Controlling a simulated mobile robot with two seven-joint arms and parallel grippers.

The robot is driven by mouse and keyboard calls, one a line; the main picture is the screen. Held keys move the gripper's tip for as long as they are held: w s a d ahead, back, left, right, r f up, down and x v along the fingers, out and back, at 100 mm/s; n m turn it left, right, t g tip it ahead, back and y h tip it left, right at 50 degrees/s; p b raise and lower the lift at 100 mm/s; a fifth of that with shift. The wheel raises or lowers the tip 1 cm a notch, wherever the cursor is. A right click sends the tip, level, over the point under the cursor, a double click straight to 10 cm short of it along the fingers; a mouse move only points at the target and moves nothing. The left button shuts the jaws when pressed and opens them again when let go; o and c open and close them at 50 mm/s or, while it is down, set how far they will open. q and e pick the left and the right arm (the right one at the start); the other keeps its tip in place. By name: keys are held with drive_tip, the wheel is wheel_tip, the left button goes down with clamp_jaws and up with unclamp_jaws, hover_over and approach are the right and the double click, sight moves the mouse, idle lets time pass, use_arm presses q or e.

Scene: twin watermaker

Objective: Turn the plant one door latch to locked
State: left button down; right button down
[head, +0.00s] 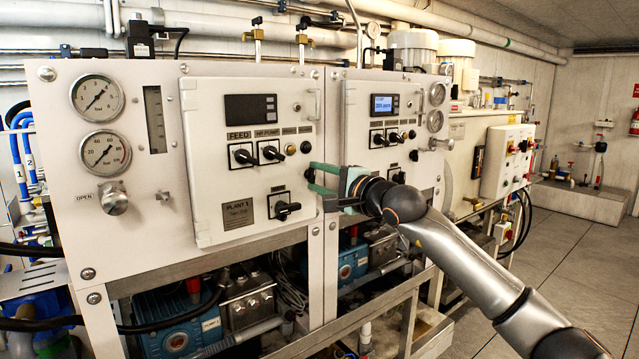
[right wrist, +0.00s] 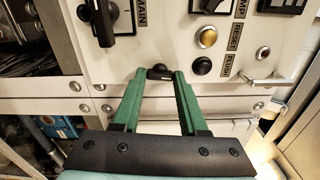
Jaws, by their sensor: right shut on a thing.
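The plant one door (head: 215,190) is a white panel labelled PLANT 1, and it sits closed on the left cabinet. Its small black latch (head: 308,174) is at the door's right edge, below the row of switches and buttons. My right gripper (head: 313,177) reaches it from the right with green fingers. In the right wrist view, the latch (right wrist: 159,72) sits between the two fingertips, which are shut on it. The fingers hide part of the latch, so I cannot tell which way it points. My left gripper is not in view.
A black MAIN switch (head: 286,209) sticks out left of the gripper. A metal door handle (head: 316,104) is above it. Open floor (head: 555,235) lies to the right.

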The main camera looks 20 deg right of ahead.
drive_tip(key=shift+n, duration=0.5)
drive_tip(key=shift+c, duration=2.2)
unclamp_jaws()
drive_tip(key=shift+s, duration=0.1)
